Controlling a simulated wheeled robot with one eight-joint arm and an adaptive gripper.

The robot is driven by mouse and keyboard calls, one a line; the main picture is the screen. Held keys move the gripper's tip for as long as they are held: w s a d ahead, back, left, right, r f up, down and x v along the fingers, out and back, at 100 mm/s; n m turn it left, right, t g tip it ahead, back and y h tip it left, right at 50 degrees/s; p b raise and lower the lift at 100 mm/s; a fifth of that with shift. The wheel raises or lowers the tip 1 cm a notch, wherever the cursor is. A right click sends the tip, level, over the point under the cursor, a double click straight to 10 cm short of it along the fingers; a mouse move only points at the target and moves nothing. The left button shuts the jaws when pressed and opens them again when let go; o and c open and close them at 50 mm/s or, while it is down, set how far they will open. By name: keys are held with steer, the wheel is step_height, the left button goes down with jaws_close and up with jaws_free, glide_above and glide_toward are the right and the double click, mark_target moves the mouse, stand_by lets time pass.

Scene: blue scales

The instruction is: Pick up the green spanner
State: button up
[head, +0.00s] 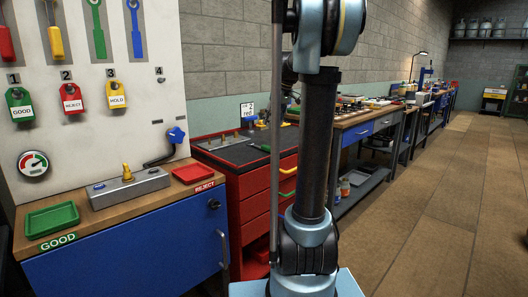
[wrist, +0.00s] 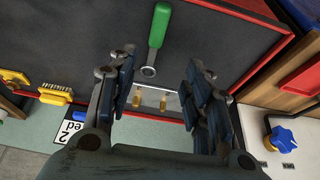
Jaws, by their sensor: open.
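The green spanner (wrist: 159,25), with a green handle and a grey ring end, lies on the dark top of the red cabinet in the wrist view. My gripper (wrist: 160,72) is open and empty in the wrist view. The ring end shows between the fingertips in the picture, and the handle extends beyond them, towards the picture's top. The gap in height cannot be told. My gripper does not show clearly in the head view.
The red cabinet's top (head: 225,148) has a raised red rim and holds small brass pieces. A blue cabinet (head: 130,255) with a grey fixture and blue knob (head: 176,135) stands to the left.

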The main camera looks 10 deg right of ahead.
glide_above(265, 145)
steer(key=s+d, duration=0.1)
steer(key=s, duration=0.2)
steer(key=f, duration=0.7)
steer(key=shift+w+f, duration=0.2)
steer(key=shift+f, duration=0.15)
steer(key=shift+w+d+x, duration=0.1)
steer(key=shift+d+x, duration=0.05)
steer(key=shift+x, duration=1.2)
steer(key=shift+w+d+x, duration=0.15)
steer(key=shift+x, duration=1.15)
jaws_close()
